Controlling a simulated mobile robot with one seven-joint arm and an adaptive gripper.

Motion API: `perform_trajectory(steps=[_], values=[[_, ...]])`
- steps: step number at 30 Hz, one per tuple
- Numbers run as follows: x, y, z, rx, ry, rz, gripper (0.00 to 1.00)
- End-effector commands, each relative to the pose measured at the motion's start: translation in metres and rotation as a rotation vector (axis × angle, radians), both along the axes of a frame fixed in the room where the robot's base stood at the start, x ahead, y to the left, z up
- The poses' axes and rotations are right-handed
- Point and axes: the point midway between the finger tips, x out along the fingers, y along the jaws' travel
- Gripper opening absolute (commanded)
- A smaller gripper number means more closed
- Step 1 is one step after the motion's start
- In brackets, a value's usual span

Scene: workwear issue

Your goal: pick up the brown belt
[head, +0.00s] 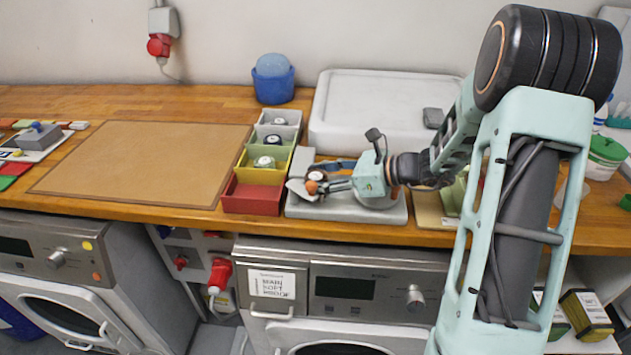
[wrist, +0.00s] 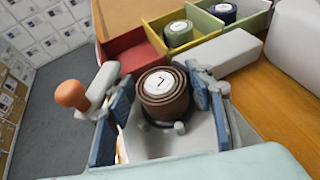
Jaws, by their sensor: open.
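The brown belt (wrist: 163,97) is a tight roll with a white label on top, in the middle of the wrist view. It stands on a grey device with small pegs around its foot. In the head view the belt (head: 317,176) is small and partly hidden by the fingers. My gripper (head: 322,184) reaches in from the right, low over the grey device. In the wrist view my gripper (wrist: 163,92) is open, one blue-padded finger on each side of the belt. Whether either pad touches it I cannot tell.
A lever with an orange knob (wrist: 72,93) stands close beside the left finger. A row of bins is nearby: red bin (head: 251,198) empty, yellow bin holding a green roll (wrist: 178,34), green bin holding a dark blue roll (wrist: 223,13). A brown mat (head: 145,160) lies clear at left.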

Motion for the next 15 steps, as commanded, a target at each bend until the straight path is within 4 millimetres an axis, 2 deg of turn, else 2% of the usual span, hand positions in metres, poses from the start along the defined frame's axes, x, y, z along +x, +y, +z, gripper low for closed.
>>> perform_trajectory(steps=[6, 15], values=[[0.0008, 0.0007, -0.0002, -0.001, -0.001, -0.001, 0.48], [0.0008, 0.0006, 0.0003, -0.001, -0.001, -0.001, 0.16]])
